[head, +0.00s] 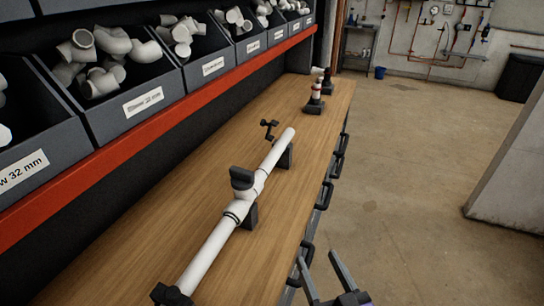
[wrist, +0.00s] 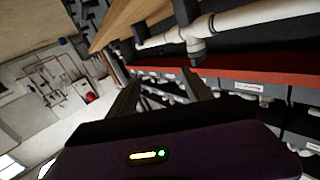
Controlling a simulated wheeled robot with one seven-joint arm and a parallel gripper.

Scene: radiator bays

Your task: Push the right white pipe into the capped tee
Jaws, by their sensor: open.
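The right white pipe (head: 276,150) runs from the tee toward the upper right, resting on a dark support (head: 286,157). Another white pipe (head: 208,252) runs from the tee to the lower left, into a dark holder (head: 170,295). I cannot tell how deep the right pipe sits in the tee. My gripper (head: 317,257) is open and empty, off the bench's front edge and apart from the pipes. Its fingers also show in the wrist view (wrist: 160,88).
Grey bins (head: 110,95) of white fittings stand behind a red shelf edge (head: 150,128). A small dark clamp-like part (head: 268,129) lies behind the right pipe. A dark stand (head: 315,98) is at the far end. Dark handles (head: 328,195) line the front edge; the floor beside is clear.

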